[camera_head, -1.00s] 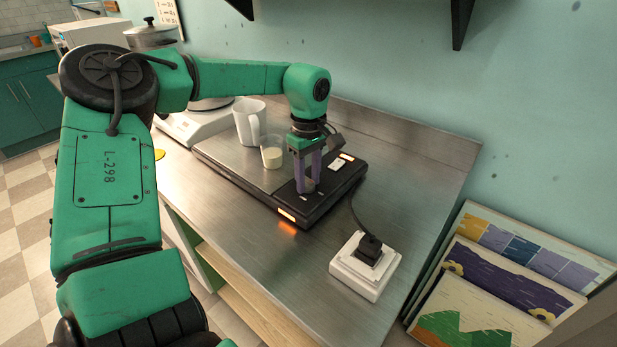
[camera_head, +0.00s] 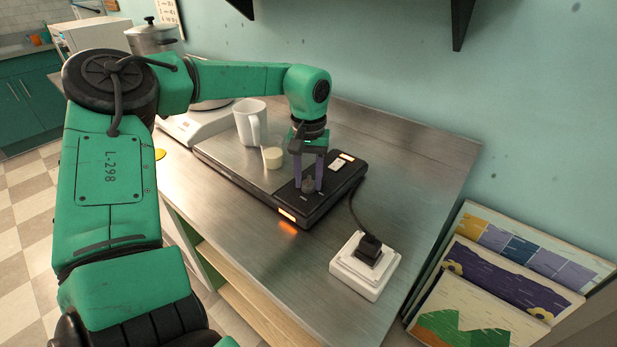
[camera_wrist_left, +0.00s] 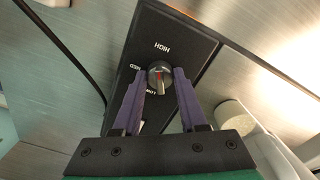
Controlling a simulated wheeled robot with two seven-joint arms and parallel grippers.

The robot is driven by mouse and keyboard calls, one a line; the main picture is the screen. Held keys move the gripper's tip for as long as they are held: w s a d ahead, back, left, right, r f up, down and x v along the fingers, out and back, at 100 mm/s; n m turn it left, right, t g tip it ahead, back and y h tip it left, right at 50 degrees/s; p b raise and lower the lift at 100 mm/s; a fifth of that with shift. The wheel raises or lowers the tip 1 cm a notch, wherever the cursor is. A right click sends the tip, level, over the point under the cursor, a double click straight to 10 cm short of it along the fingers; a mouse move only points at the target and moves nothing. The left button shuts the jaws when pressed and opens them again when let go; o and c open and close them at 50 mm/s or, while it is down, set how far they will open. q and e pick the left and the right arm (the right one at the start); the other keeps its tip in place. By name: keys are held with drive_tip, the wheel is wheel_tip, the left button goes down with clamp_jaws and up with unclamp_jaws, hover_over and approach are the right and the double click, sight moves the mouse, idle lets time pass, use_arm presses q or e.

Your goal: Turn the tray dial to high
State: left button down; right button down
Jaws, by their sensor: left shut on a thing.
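The tray (camera_head: 222,158) is a flat steel plate with a black control panel (camera_head: 343,180) along its right side. The dark dial (camera_wrist_left: 160,76) has a red mark and sits among the labels HIGH, MED and LOW in the left wrist view. In that view HIGH lies above the dial, MED to its upper left and LOW below. My left gripper (camera_head: 308,186) points down at the panel, its purple fingers shut on the dial from both sides. The fingers also show in the left wrist view (camera_wrist_left: 161,78). I cannot tell surely which label the mark points to. My right gripper is out of view.
A white mug (camera_head: 249,122) and a small beaker with pale contents (camera_head: 272,157) stand on the tray, close to the left gripper. A black cord runs to a white socket box (camera_head: 362,270). The steel counter (camera_head: 425,180) is clear to the right.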

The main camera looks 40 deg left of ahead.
sight(308, 179)
use_arm(q)
drive_tip(key=shift+w+r+m, duration=0.15)
drive_tip(key=shift+r+m, duration=0.05)
drive_tip(key=shift+m, duration=0.6)
drive_tip(key=shift+c, duration=2.2)
unclamp_jaws()
drive_tip(key=shift+f, duration=0.1)
wheel_tip(308, 179, up, 15)
drive_tip(key=shift+f+p, duration=0.2)
drive_tip(key=shift+p, duration=0.15)
drive_tip(key=shift+f, duration=0.1)
